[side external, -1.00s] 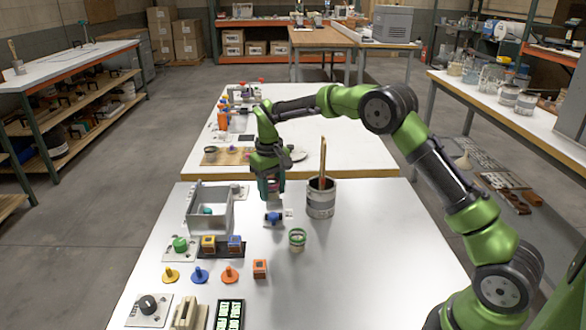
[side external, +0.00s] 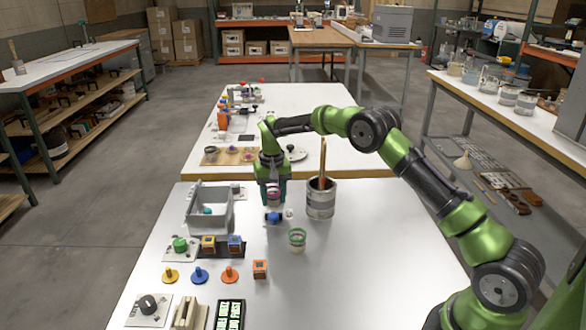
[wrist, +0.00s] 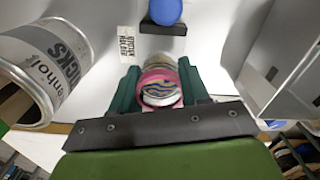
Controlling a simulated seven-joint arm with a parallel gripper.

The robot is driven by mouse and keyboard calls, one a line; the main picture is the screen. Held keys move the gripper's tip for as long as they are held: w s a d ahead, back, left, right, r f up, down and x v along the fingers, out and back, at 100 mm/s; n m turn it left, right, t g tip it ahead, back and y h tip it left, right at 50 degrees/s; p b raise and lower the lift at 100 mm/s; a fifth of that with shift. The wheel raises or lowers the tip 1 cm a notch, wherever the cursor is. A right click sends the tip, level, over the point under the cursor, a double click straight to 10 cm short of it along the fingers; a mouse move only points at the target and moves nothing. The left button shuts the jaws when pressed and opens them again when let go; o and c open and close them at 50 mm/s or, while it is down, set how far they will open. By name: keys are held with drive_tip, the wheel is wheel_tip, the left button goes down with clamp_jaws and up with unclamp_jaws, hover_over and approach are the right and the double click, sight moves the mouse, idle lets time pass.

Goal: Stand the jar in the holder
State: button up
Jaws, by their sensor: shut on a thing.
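A small jar (wrist: 160,88) with a pink band and a swirled, multicoloured end is between my gripper's fingers. It also shows as a pinkish shape (side external: 274,199) in the side view. My gripper (side external: 272,193) is shut on it, pointing down over the far part of the near white table. I cannot tell whether the jar's bottom touches the table. A small green-rimmed cup-like piece (side external: 297,237) stands nearer the camera and to the right. I cannot tell whether it is the holder. A wooden board with cups (side external: 232,156) lies on the far table.
A large can with a brush (side external: 320,198) stands close right of my gripper. A grey bin (side external: 209,212) is to the left. A blue knob on a dark block (side external: 272,218) and a label card (wrist: 127,45) are just in front. The near table's right side is clear.

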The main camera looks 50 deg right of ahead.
drive_tip(key=shift+f, duration=1)
drive_tip(key=shift+f, duration=0.2)
drive_tip(key=o, duration=1.1)
drive_tip(key=shift+c, duration=0.2)
